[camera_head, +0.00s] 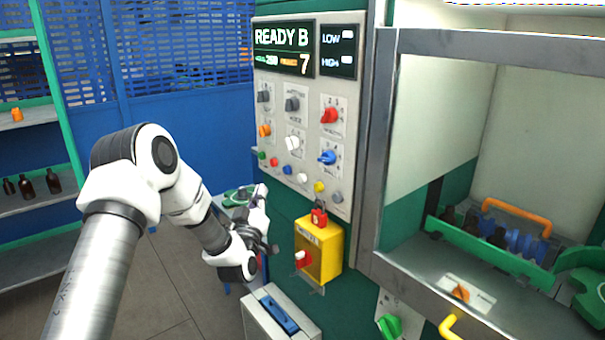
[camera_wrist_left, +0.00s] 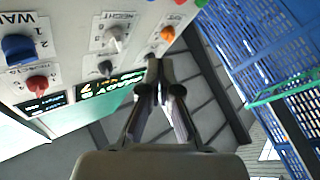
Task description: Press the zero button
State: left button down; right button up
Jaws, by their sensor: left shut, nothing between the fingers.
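The control panel (camera_head: 300,110) stands upright, with a row of small round buttons along its lower edge. From left they include a green button (camera_head: 262,155), a red button (camera_head: 273,162), a blue button (camera_head: 287,170), a white button (camera_head: 302,178), a yellow button (camera_head: 319,187) and a grey button (camera_head: 336,197). Their labels are too small to read, so I cannot tell which is zero. My left gripper (camera_head: 262,192) is shut and empty, below the row's left end. In the left wrist view its fingertips (camera_wrist_left: 157,62) look apart from the panel, which appears upside down. My right gripper is not in view.
Above the buttons are several knobs, including an orange knob (camera_head: 264,130), and a display (camera_head: 284,48) reading READY B and 7. A yellow box (camera_head: 325,255) with a red switch juts out below. A metal-framed chamber (camera_head: 450,40) holding a green rack is at right.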

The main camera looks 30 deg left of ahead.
aim_at(302, 178)
pick_arm(q)
jog(key=w+d+b, duration=0.2)
jog(key=w+d, duration=0.1)
jog(key=w, duration=0.5)
jog(key=shift+w+d+b, duration=0.2)
jog(key=shift+d+b, duration=0.1)
jog(key=shift+b, duration=0.1)
dwell(1.3)
jog(key=shift+w+d+b, duration=0.15)
jog(key=shift+w+b, duration=0.2)
jog(key=shift+b, duration=0.05)
jog(key=shift+w, duration=0.1)
dwell(0.3)
